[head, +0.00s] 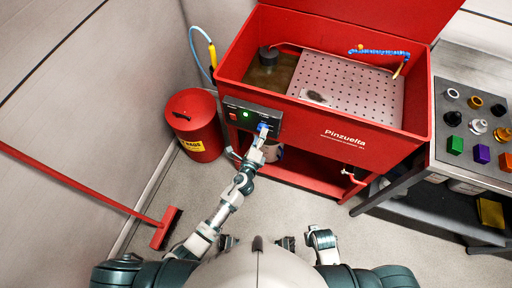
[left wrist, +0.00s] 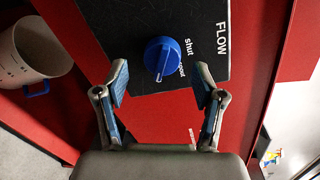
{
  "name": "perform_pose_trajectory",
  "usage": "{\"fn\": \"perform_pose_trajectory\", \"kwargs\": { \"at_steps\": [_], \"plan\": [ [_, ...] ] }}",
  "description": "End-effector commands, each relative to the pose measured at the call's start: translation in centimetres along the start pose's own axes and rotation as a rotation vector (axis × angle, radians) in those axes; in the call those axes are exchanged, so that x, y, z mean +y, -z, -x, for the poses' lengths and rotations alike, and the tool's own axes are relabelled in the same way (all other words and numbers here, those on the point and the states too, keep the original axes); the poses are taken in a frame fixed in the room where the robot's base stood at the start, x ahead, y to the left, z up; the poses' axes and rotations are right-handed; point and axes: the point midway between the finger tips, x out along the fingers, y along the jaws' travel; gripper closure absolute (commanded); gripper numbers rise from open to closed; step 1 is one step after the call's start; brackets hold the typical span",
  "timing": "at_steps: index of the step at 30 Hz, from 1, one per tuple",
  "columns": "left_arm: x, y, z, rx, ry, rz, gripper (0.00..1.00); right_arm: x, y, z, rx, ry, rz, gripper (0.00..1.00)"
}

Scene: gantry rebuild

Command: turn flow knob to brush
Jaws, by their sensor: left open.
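The flow knob (left wrist: 162,56) is a round blue knob on a dark panel (left wrist: 205,20) marked FLOW. The word "shut" shows beside it, and another label is partly hidden near its lower right edge. I cannot tell which way the knob points. My left gripper (left wrist: 161,86) is open, its blue-padded fingertips just short of the knob and to either side of it, with nothing between them. In the head view the left gripper (head: 259,143) is at the panel's right end, by the blue knob (head: 263,127).
The panel sits on the front of a red parts washer (head: 350,128) with a perforated tray (head: 350,85). A red bin (head: 194,125) stands at its left. A grey bench (head: 450,165) with small parts is at the right.

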Motion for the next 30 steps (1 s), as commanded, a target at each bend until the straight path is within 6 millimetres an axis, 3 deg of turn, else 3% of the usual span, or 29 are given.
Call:
{"fn": "perform_pose_trajectory", "kwargs": {
  "at_steps": [6, 12, 18, 30],
  "plan": [
    [0.2, 0.2, 5.2, 0.003, -0.004, 0.0, 0.31, 0.0, 0.0, 0.0, 0.001, 0.001, -0.002, 1.0],
    [0.2, 0.2, 8.4, 0.003, -0.004, -0.001, 0.31, 0.0, 0.0, 0.0, 0.0, 0.001, -0.002, 1.0],
    [0.2, 0.2, 9.6, 0.003, -0.004, -0.001, 0.31, 0.0, 0.0, 0.0, 0.0, 0.001, -0.002, 1.0],
    [0.2, 0.2, 9.5, 0.003, -0.004, -0.001, 0.31, 0.0, 0.0, 0.0, 0.001, 0.001, -0.003, 1.0]
  ]
}}
